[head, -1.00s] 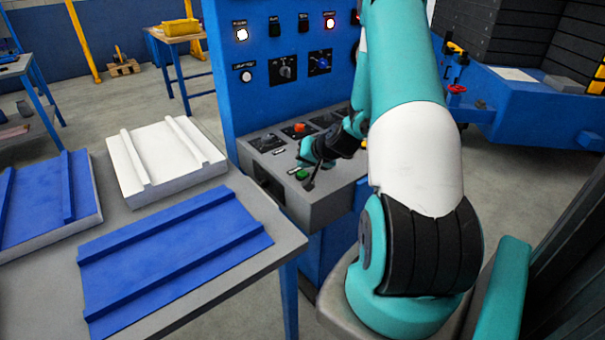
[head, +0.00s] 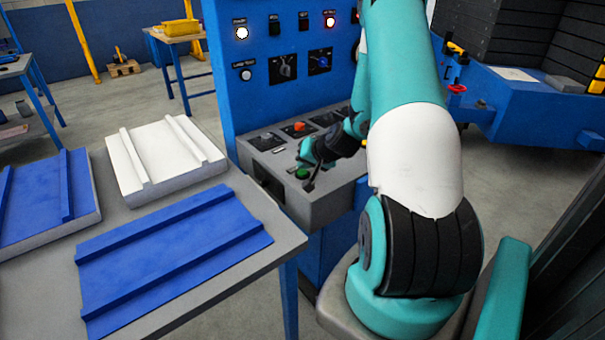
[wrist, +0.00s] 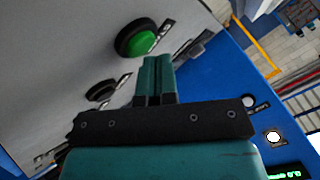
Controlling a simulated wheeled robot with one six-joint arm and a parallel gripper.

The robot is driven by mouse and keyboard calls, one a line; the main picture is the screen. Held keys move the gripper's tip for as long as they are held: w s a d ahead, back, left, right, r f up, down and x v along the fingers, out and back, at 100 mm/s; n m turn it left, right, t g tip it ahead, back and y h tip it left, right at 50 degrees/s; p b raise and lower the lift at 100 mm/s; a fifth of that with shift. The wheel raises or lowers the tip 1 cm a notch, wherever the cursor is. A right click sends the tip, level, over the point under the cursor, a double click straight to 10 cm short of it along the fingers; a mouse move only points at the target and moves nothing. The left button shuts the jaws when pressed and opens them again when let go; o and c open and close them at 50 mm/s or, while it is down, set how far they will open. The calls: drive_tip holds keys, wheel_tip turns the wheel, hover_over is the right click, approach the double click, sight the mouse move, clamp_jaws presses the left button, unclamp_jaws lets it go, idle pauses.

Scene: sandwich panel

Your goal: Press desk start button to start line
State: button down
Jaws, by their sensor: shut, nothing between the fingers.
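The green start button (head: 302,173) sits near the front edge of the grey sloped desk (head: 318,210) of the blue control cabinet. In the wrist view the green button (wrist: 142,42) has a black collar and lies just beyond and left of my fingertips. My gripper (head: 309,186) is shut and empty, close beside the button in the head view. In the wrist view my gripper (wrist: 157,60) shows two teal fingers together, with a visible gap to the button. I cannot tell the exact height of the fingertips above the desk.
An orange-red control (head: 299,127) and black switches stand farther back on the desk. The upright blue panel (head: 280,100) has lit lamps and knobs. A table with blue sheets (head: 175,255) and a white panel (head: 165,155) stands at left.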

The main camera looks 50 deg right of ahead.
drive_tip(key=shift+f+b, duration=0.4)
idle(0.5)
drive_tip(key=shift+r, duration=0.15)
drive_tip(key=shift+r+p, duration=0.6)
drive_tip(key=shift+r, duration=0.1)
drive_tip(key=shift+r, duration=0.1)
